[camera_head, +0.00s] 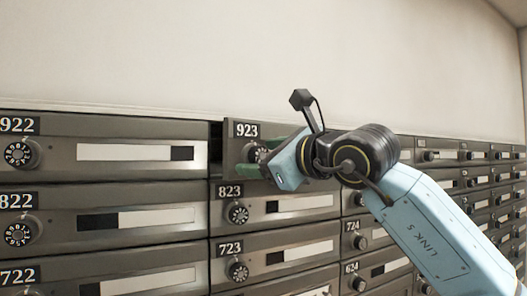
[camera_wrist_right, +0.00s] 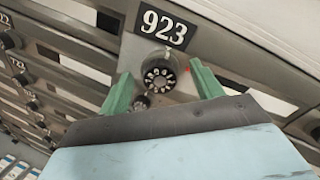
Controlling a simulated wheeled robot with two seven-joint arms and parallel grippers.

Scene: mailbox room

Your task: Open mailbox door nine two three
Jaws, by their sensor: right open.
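Mailbox door 923 (camera_head: 305,131) is a grey metal door in the top row, with a black number plate and a round dial. A dark gap shows along its left edge, and the door looks slightly ajar. My right gripper (camera_head: 254,157) is in front of this door, its green fingers open on either side of the dial. In the right wrist view the dial (camera_wrist_right: 159,74) sits between the two fingertips, below the 923 plate (camera_wrist_right: 165,24). I cannot tell whether the fingers touch it. My right wrist hides much of the door in the head view. My left gripper is not in view.
Door 922 (camera_head: 75,147) is at the left, and door 823 (camera_head: 296,213) is directly below 923. More closed doors with dials and label slots fill the wall on both sides. A plain wall (camera_head: 200,50) rises above the mailboxes.

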